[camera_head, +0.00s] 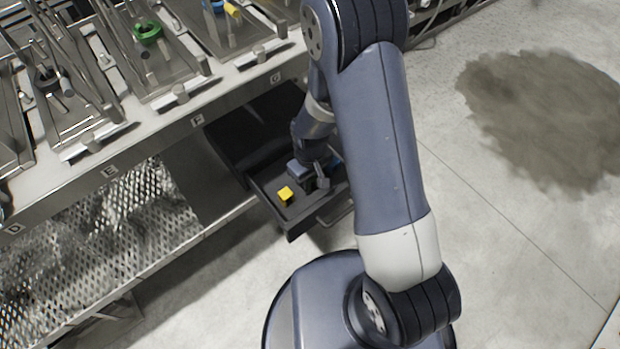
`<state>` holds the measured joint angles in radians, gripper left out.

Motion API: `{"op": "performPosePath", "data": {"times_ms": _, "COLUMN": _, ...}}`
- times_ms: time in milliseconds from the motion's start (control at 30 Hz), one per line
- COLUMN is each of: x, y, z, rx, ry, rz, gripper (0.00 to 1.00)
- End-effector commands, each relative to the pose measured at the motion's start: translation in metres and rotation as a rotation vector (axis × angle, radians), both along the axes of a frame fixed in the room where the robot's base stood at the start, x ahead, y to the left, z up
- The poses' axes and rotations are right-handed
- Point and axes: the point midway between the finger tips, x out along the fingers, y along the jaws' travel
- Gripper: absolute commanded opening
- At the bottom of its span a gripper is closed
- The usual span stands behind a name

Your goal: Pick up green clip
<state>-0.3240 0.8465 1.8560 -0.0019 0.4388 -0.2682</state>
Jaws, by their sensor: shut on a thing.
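My gripper (316,183) is low inside an open dark drawer (291,226) under the bench. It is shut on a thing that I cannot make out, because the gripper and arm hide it. No green clip can be told apart in the drawer. A small yellow block-like piece (286,195) lies in the drawer to the left of my gripper. A bit of blue (336,163) shows just right of the gripper, mostly hidden. A green ring-shaped piece (148,33) sits up on the bench, far from my gripper.
The metal bench (150,132) runs across the upper left, with several trays. A blue piece (213,6) and a yellow one (232,11) lie on it. A perforated panel (110,235) is below. The floor at right is open, with a dark stain (545,100).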

Motion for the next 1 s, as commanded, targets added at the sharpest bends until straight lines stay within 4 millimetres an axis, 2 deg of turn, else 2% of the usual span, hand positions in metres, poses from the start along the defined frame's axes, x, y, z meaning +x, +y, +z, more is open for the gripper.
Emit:
{"op": "performPosePath", "data": {"times_ms": 33, "x": 0.0, "y": 0.0, "z": 0.0, "rx": 0.0, "ry": 0.0, "rz": 0.0, "gripper": 0.21}}
{"op": "performPosePath", "data": {"times_ms": 200, "x": 0.0, "y": 0.0, "z": 0.0, "rx": 0.0, "ry": 0.0, "rz": 0.0, "gripper": 0.07}}
{"op": "performPosePath", "data": {"times_ms": 467, "x": 0.0, "y": 0.0, "z": 0.003, "rx": 0.001, "ry": -0.001, "rz": 0.0, "gripper": 0.07}}
{"op": "performPosePath", "data": {"times_ms": 567, "x": 0.001, "y": 0.0, "z": 0.015, "rx": 0.001, "ry": -0.003, "rz": 0.0, "gripper": 0.07}}
{"op": "performPosePath", "data": {"times_ms": 800, "x": 0.001, "y": 0.0, "z": 0.063, "rx": 0.001, "ry": -0.004, "rz": 0.0, "gripper": 0.07}}
{"op": "performPosePath", "data": {"times_ms": 1000, "x": 0.0, "y": 0.0, "z": 0.092, "rx": 0.001, "ry": -0.002, "rz": 0.0, "gripper": 0.07}}
